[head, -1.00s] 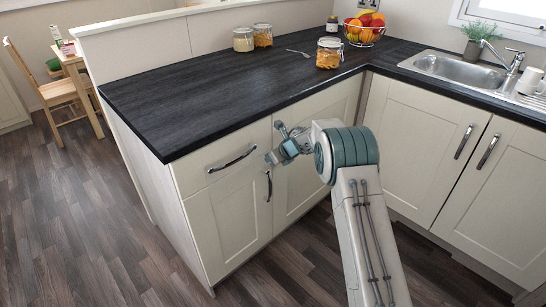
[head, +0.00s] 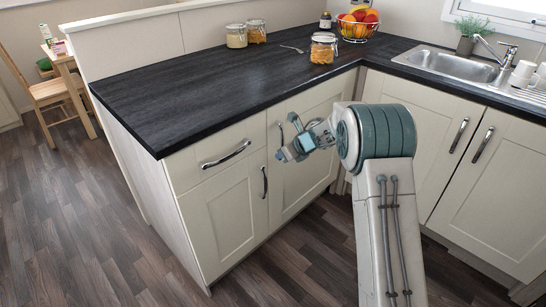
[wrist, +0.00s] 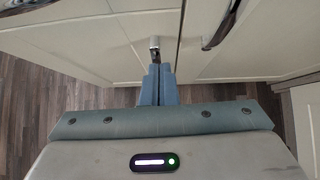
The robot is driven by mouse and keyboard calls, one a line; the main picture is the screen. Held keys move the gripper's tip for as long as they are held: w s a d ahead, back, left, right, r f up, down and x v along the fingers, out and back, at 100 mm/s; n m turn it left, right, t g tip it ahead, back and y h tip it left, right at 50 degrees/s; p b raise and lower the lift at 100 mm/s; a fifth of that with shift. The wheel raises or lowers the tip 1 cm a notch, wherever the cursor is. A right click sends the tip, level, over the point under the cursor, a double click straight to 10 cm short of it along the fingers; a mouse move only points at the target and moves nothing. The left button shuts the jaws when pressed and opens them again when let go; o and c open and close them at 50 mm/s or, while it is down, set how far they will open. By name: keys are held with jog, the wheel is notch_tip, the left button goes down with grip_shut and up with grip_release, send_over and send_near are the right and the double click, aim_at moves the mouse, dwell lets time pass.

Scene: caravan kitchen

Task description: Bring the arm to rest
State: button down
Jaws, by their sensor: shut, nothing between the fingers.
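My gripper (head: 282,155) is in front of the cream cabinet doors, below the dark worktop (head: 200,95), at the end of my folded arm. In the wrist view, the two blue-grey fingers of my gripper (wrist: 158,72) are together, with nothing between them. Their tips point toward the cabinet fronts, close to a door handle (wrist: 154,45) in that picture. I cannot tell how wide the gap to the handle is. My arm stands in the free floor space before the corner of the cabinets.
A drawer handle (head: 226,154) and a door handle (head: 264,182) stick out left of my gripper. The worktop carries jars (head: 323,48), a fork (head: 293,49) and a fruit basket (head: 358,26). A sink (head: 450,65) is at right. The wooden floor (head: 90,220) at left is clear.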

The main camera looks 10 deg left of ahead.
jog(key=s+d+r+m+t+h+p, duration=0.35)
jog(key=d+r+m, duration=0.55)
jog(key=r+m, duration=0.3)
jog(key=s+d+r+m+t+h+p, duration=0.35)
jog(key=d+r+m, duration=0.55)
jog(key=r, duration=0.5)
jog(key=s+d+r+m+g+h+p, duration=0.1)
jog(key=s+d+m+g+p, duration=0.15)
jog(key=s+m, duration=0.35)
jog(key=s+d+r+m+g+h+p, duration=0.1)
jog(key=s+d+r+m+h, duration=0.15)
jog(key=s+m, duration=0.4)
jog(key=s+a+f+m+g+y+p, duration=0.1)
jog(key=s+m+g, duration=0.1)
jog(key=s+m, duration=0.2)
jog(key=s+a+f+m+g+y+p, duration=0.1)
jog(key=s+m, duration=0.4)
jog(key=s, duration=0.6)
jog(key=s+a+m+g+y+p, duration=0.1)
jog(key=s+m+g+p, duration=0.1)
jog(key=s, duration=0.6)
jog(key=shift+f+m+g, duration=0.4)
jog(key=shift+m+g, duration=0.15)
jog(key=shift+m, duration=0.6)
